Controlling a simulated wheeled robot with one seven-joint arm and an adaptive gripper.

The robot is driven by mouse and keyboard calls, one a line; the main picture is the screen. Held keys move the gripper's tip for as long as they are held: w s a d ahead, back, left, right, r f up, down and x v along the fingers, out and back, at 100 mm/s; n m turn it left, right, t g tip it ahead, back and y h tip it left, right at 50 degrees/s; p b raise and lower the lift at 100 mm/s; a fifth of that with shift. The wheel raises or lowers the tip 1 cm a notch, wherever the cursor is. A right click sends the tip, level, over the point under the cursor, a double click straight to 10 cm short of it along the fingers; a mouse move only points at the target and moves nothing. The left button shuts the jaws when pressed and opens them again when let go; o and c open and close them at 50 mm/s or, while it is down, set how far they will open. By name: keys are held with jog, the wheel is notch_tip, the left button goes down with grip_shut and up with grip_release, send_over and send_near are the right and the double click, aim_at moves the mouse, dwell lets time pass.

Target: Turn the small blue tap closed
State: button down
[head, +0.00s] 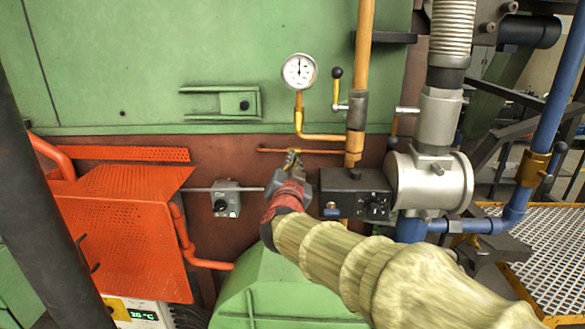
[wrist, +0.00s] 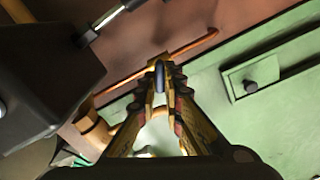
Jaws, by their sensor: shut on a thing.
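My gripper (head: 291,160) reaches up to a thin orange pipe below the pressure gauge in the head view. In the wrist view my gripper (wrist: 160,84) is shut on the small blue tap (wrist: 159,76), whose blue handle shows as a narrow upright piece between the two fingertips. The thin orange pipe (wrist: 195,45) runs past just behind it. In the head view the fingers hide the tap, and I cannot tell its turn angle clearly.
A round gauge (head: 298,71) stands above on a yellow pipe. A dark box (head: 355,193) with a knob is close at right. A small grey switch box (head: 225,199) and an orange mesh guard (head: 125,225) are at left. A green housing (head: 270,295) lies below.

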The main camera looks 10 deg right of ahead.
jog(key=m+b, duration=0.2)
jog(key=m, duration=0.2)
jog(key=m+b, duration=0.3)
jog(key=m, duration=0.1)
jog(key=m+b, duration=0.2)
jog(key=m, duration=0.2)
jog(key=shift+d+f+m+b, duration=0.1)
jog(key=shift+f+m+b, duration=0.2)
jog(key=shift+m, duration=0.1)
dwell(0.3)
jog(key=c, duration=1.9)
grip_release()
jog(key=shift+s+r, duration=0.1)
jog(key=v, duration=1.2)
